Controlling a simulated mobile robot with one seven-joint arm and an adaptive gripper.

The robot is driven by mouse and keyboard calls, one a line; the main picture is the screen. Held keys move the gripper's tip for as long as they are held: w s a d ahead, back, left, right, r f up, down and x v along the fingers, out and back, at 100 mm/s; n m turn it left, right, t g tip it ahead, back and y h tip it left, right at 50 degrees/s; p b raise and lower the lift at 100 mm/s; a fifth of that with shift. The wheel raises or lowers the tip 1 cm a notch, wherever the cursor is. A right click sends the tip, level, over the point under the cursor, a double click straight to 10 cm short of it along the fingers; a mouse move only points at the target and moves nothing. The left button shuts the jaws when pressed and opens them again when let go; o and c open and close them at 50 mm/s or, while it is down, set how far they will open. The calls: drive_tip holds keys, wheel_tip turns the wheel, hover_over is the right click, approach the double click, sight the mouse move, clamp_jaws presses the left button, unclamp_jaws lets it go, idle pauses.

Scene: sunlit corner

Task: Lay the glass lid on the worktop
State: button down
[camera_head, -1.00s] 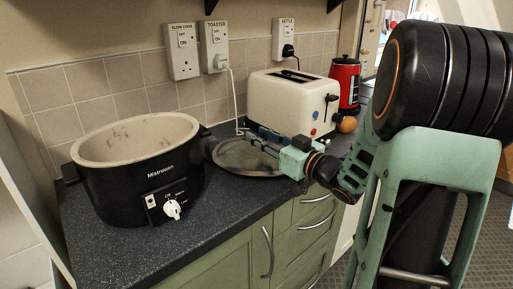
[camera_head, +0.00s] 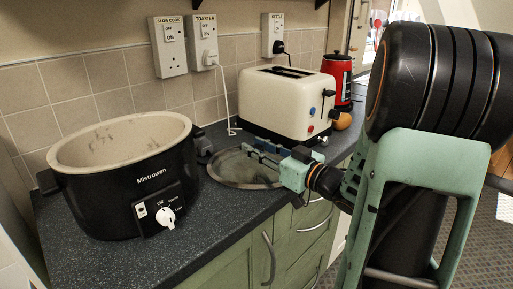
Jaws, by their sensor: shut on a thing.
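The glass lid (camera_head: 230,173) is a round, see-through disc with a metal rim. It lies nearly flat at the worktop (camera_head: 205,226), between the slow cooker and the toaster; I cannot tell whether its whole rim touches the surface. My gripper (camera_head: 258,153) reaches in from the right, over the lid, and is shut on it. The fingertips and the lid's grasped part are small and hard to make out. The black slow cooker (camera_head: 110,199) stands uncovered to the left, its cream pot open.
A cream toaster (camera_head: 278,103) stands close behind the lid, its white cord running to the wall socket. A red kettle (camera_head: 339,78) and an orange round thing (camera_head: 342,121) are further right. The worktop's front strip is clear.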

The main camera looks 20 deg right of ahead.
drive_tip(key=c, duration=1.6)
unclamp_jaws()
drive_tip(key=shift+r, duration=0.2)
drive_tip(key=p+v, duration=0.2)
drive_tip(key=v, duration=1)
drive_tip(key=shift+f, duration=0.1)
drive_tip(key=shift+d, duration=0.1)
